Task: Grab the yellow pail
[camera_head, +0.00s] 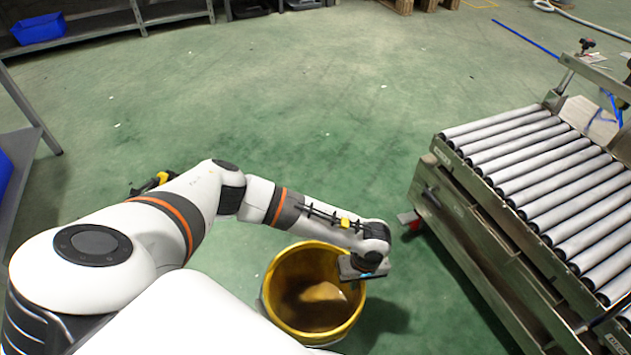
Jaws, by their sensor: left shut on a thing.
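The yellow pail (277,296) is upright in the lower middle of the head view, with its open mouth facing up. Its inside is yellow-brown, with a pale patch at the bottom. My left arm comes in from the left, and my left gripper (362,268) is at the pail's right rim, shut on it. The fingertips are mostly hidden by the wrist. The pail's lower left side is hidden behind my white body. My right gripper is not in view.
A roller conveyor (535,170) with a metal frame stands on the right, close to the pail. Grey shelving (105,22) with a blue bin (39,29) is at the back left. The green floor (330,110) beyond the pail is clear.

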